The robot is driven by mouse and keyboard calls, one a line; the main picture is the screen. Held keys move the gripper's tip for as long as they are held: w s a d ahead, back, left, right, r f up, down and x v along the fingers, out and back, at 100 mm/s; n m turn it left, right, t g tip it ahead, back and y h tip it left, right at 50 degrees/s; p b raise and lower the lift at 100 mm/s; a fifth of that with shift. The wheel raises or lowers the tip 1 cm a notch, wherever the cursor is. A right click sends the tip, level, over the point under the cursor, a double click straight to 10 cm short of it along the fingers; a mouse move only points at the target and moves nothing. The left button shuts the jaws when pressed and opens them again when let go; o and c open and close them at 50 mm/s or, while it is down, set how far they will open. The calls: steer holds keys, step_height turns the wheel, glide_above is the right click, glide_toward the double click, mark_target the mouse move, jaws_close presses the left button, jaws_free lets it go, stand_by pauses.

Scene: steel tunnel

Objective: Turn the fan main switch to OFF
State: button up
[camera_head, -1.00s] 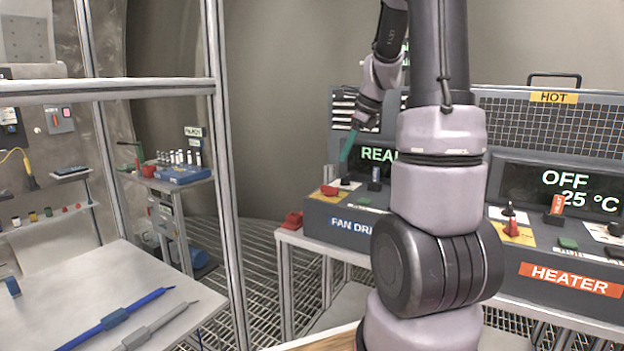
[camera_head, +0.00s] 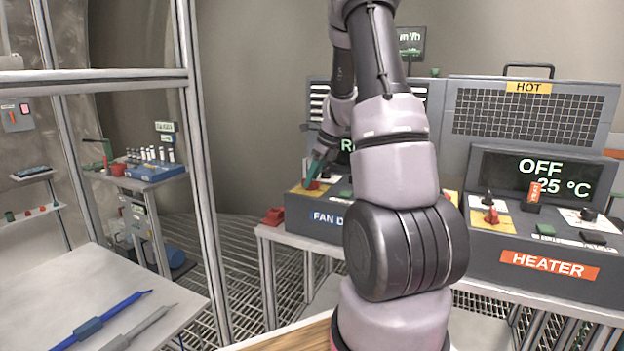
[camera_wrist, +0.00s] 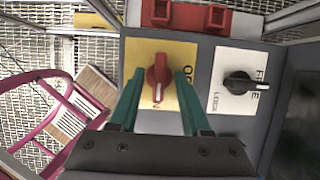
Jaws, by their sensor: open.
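The fan main switch is a red knob (camera_wrist: 158,72) on a yellow plate (camera_wrist: 188,100) in the wrist view. Its white mark points down toward lettering partly hidden near the bottom of the plate; more lettering shows at the right. My gripper (camera_wrist: 159,82) is open, with one green finger on each side of the knob. I cannot tell whether either finger touches it. In the head view, my gripper (camera_head: 316,170) is at the red knob (camera_head: 312,185) on the fan drive box (camera_head: 300,211), whose display is mostly hidden by my arm.
A black knob (camera_wrist: 238,83) on a white plate sits right of the red one. A red bracket (camera_wrist: 185,17) lies beyond the panel edge. The heater box (camera_head: 520,245) stands to the right, showing OFF and 25 °C. A metal frame post (camera_head: 205,190) stands left.

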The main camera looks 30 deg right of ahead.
steer(key=shift+f, duration=0.15)
jaws_close()
